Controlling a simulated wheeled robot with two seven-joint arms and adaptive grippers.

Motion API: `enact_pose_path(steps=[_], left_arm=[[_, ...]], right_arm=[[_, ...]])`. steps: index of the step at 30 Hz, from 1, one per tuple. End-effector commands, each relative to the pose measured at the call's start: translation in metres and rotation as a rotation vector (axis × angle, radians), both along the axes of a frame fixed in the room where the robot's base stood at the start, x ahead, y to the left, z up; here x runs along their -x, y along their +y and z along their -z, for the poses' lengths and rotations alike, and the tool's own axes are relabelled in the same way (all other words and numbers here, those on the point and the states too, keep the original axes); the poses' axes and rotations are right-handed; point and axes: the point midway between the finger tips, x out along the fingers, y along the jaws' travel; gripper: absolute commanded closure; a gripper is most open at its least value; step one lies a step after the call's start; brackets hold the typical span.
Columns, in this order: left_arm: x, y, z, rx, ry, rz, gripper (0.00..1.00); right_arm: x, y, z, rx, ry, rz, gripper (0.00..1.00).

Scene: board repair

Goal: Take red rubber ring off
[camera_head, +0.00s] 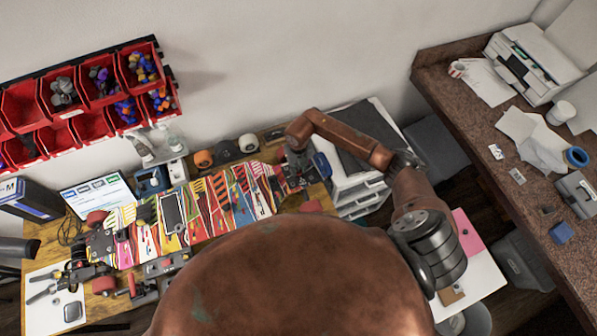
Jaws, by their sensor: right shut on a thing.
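A colourful striped skateboard deck (205,210) lies across the workbench. Dark metal truck parts (100,243) show at its left end, with a dark red wheel (97,217) beside them. My right gripper (298,172) is small and dark in the picture, at the deck's right end. It is shut on a small part there, which the gripper hides. I cannot make out the red rubber ring for sure. A red wheel-like piece (310,206) shows just below the gripper. My left gripper is not in view.
Red wall bins (95,122) hang at upper left. A white drawer unit (358,195) stands close to my right gripper. Tools (125,290) lie at front left. A brown counter (470,110) is at right.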

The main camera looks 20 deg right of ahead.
Motion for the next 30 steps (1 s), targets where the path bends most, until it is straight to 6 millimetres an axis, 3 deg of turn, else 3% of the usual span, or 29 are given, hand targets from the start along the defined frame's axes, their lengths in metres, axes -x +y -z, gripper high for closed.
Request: enact_pose_path(steps=[30], left_arm=[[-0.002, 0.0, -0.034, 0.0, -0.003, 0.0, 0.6]], right_arm=[[0.0, 0.0, -0.05, 0.001, 0.0, 0.0, 0.97]])
